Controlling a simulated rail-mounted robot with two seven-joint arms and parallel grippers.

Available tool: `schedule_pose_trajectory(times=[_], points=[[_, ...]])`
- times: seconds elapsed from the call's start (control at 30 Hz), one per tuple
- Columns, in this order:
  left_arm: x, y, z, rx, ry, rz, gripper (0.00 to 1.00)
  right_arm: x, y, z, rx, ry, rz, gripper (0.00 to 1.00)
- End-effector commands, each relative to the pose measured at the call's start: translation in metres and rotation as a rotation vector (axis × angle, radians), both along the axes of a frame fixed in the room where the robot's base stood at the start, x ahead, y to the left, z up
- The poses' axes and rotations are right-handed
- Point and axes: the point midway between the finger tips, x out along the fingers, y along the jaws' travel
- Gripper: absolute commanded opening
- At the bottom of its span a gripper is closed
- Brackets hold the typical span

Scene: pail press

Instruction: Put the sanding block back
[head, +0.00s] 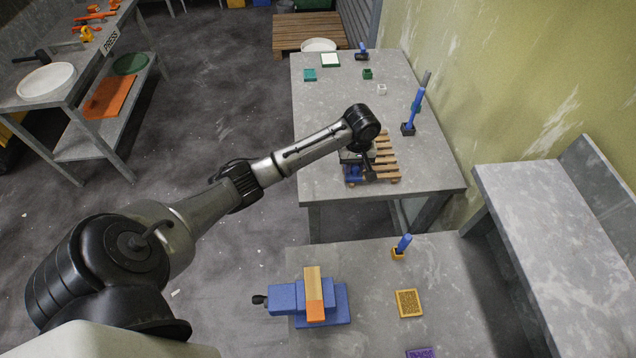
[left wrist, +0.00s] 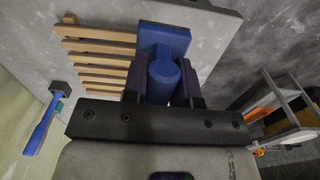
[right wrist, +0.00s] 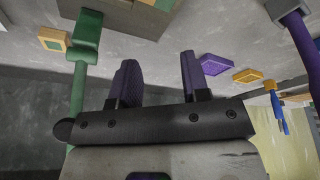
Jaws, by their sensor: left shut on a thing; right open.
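My left gripper (head: 356,161) is shut on a blue block with a round grip (left wrist: 163,78), which I take to be the sanding block. Its flat blue base (left wrist: 172,38) lies beyond the fingers in the left wrist view, at the edge of a slatted wooden rack (head: 384,160). The slats (left wrist: 98,46) also show in the left wrist view. In the head view the arm hides most of the block, and I cannot tell whether its base touches the rack. My right gripper (right wrist: 157,75) is open and empty; it is out of the head view.
The far table (head: 335,115) bears blue-handled tools (head: 410,122) and small green blocks (head: 367,74). The near table (head: 370,255) holds a blue vise (head: 285,297), a yellow tile (head: 409,303) and a purple tile (head: 420,353). A green-handled tool (right wrist: 86,38) is close to my right gripper.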

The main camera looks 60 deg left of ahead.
Motion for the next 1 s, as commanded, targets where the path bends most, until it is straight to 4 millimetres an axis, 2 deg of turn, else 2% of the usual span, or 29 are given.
schedule_pose_trajectory(times=[0.03, 0.17, 0.5, 0.7, 1.0], points=[[-0.002, 0.004, -0.009, 0.000, 0.001, 0.013, 0.07, 0.000, 0.001, -0.005, 0.001, -0.001, -0.001, 0.43], [-0.008, 0.017, -0.022, 0.000, 0.001, 0.033, 0.07, 0.000, 0.002, -0.007, 0.005, -0.001, -0.003, 0.43], [-0.035, 0.079, -0.062, 0.002, 0.002, 0.037, 0.07, 0.000, 0.003, -0.010, 0.009, -0.002, -0.003, 0.43], [-0.045, 0.106, -0.079, 0.001, 0.000, 0.036, 0.07, 0.000, 0.003, -0.013, 0.008, -0.002, -0.004, 0.43], [-0.050, 0.118, -0.089, 0.000, -0.001, 0.033, 0.07, 0.000, 0.001, -0.014, 0.002, -0.002, 0.001, 0.43]])
